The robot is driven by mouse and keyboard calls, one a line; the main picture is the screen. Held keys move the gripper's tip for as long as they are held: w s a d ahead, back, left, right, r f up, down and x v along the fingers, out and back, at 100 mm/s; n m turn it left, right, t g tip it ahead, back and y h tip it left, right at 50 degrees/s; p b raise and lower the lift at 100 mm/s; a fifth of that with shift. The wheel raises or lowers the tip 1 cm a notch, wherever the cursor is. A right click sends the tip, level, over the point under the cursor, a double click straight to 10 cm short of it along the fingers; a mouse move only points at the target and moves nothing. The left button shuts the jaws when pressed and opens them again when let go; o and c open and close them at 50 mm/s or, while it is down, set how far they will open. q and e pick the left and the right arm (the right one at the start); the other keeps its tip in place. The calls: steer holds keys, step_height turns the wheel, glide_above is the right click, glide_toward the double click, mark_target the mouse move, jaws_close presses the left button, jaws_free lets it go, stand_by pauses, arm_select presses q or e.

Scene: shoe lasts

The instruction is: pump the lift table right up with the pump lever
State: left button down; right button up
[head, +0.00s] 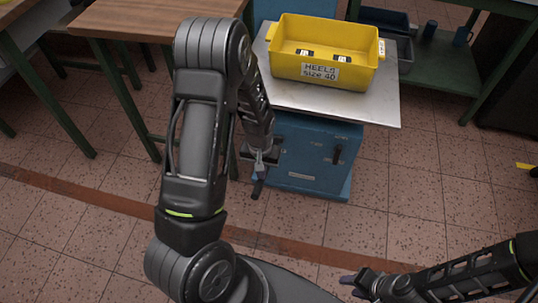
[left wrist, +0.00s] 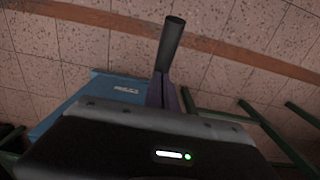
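The lift table has a blue body (head: 308,165) and a flat grey metal top (head: 375,104). The pump lever (head: 258,189) shows as a dark rod end low at the left front of the blue body. It also shows in the left wrist view (left wrist: 171,42), sticking out past my fingers. My left gripper (head: 262,168) is shut on the lever, with the end of the grip left free beyond the fingers. The lever's lower linkage is hidden. My right gripper (head: 352,287) is empty at the bottom right, its fingers apart, away from the table.
A yellow crate (head: 322,72) labelled "HEELS size 40" stands on the metal top. A wooden table (head: 150,18) is at the left back. A green bench (head: 440,70) with a dark bin stands at the right back. The tiled floor in front is clear.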

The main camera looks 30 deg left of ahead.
arm_select(q)
steer(key=shift+f, duration=0.2)
steer(key=f+b, duration=0.1)
steer(key=f, duration=0.1)
steer(key=s+f+b, duration=0.2)
steer(key=f+b, duration=0.1)
steer(key=shift+d+f, duration=0.3)
steer(key=shift+d, duration=0.05)
steer(key=shift+s+f, duration=0.2)
steer(key=shift+f, duration=0.05)
steer(key=w+r+p, duration=0.1)
steer(key=r+p, duration=0.1)
steer(key=r, duration=0.1)
steer(key=r+p, duration=0.3)
steer(key=r, duration=0.1)
steer(key=w+a+r+p, duration=0.1)
steer(key=r+p, duration=0.2)
steer(key=r, duration=0.1)
steer(key=shift+w+r, duration=0.2)
steer(key=shift+w, duration=0.15)
steer(key=shift+f, duration=0.1)
